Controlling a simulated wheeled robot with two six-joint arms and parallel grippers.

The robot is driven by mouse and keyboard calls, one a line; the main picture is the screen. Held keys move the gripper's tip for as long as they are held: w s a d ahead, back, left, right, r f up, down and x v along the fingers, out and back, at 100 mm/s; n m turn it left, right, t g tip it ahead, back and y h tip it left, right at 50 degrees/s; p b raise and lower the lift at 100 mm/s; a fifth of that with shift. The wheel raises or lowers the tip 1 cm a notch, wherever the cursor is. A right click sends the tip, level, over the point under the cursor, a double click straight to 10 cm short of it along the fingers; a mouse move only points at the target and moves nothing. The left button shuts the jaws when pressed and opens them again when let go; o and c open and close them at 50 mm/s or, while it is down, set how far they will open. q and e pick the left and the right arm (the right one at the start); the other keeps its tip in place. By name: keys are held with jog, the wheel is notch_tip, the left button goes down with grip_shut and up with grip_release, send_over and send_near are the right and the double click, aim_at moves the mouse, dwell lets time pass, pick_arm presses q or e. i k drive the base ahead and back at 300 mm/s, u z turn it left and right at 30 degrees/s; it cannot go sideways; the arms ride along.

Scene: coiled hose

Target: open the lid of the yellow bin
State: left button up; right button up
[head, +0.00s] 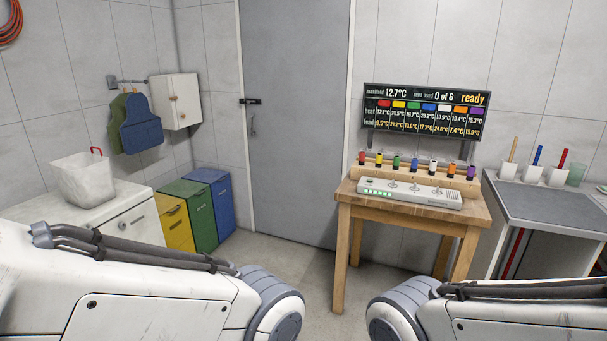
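The yellow bin (179,233) stands on the floor near the back left corner, at the left end of a row of three bins. Its front is partly hidden by the white cabinet at its left and by my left arm below. Its top looks closed, with a small dark handle-like mark near the upper front. My arms come in from the lower left and lower right, well in front of the bin. Neither gripper shows in the head view, so I cannot see what they hold.
A green bin (203,228) and a blue bin (224,207) stand beside the yellow one. A white cabinet (130,222) carries a white tub (84,180). A grey door (296,130) is behind. A wooden table (345,212) stands right. Some floor (262,252) is clear.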

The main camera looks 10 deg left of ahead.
aim_at(164, 203)
jog(key=i, duration=2.05)
jog(key=u, duration=0.95)
jog(key=i, duration=1.85)
jog(key=u, duration=0.7)
jog(key=i, duration=0.25)
jog(key=u, duration=0.2)
